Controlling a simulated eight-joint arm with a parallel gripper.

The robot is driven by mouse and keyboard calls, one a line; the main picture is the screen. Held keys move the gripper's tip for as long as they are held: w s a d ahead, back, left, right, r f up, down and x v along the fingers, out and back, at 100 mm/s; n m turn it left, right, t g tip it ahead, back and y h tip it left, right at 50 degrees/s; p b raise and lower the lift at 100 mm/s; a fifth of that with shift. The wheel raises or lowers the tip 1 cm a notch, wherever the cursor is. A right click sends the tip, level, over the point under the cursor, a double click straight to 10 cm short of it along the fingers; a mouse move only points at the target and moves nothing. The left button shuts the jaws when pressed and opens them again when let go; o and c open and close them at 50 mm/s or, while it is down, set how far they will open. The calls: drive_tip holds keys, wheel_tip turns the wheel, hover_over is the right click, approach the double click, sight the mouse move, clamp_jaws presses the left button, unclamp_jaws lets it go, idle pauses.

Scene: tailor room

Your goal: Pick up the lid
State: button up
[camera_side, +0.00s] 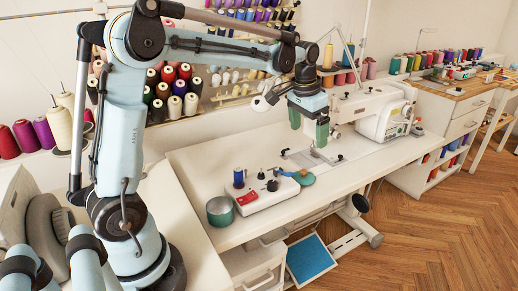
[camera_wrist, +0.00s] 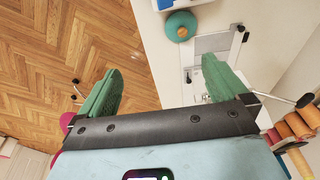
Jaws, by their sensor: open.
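The lid (camera_side: 305,179) is a round teal disc with a small orange-brown knob. It lies at the right end of a white device on the sewing table, and I cannot tell whether they touch. It also shows in the wrist view (camera_wrist: 179,22) at the top, near the table edge. A teal, open-topped round tin (camera_side: 220,211) stands left of the device. My gripper (camera_side: 308,127) is open and empty, above the table near the sewing machine, higher than the lid. Its green fingers are spread wide in the wrist view (camera_wrist: 160,80), with the lid beyond their tips.
The white device (camera_side: 268,196) carries a blue spool (camera_side: 239,178) and dark knobs. A white sewing machine (camera_side: 372,112) stands behind and right of my gripper. Thread spools line the wall rack. The front of the white table (camera_side: 352,165) is clear, with wood floor beyond its edge.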

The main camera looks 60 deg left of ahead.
drive_tip(key=g, duration=0.2)
hover_over(304, 171)
wheel_tip(304, 171, down, 6)
drive_tip(key=f, duration=0.1)
wheel_tip(304, 171, down, 12)
drive_tip(key=shift+a+r, duration=0.1)
drive_tip(key=shift+r, duration=0.05)
drive_tip(key=shift+c, duration=0.5)
drive_tip(key=c, duration=0.8)
drive_tip(key=shift+r, duration=0.1)
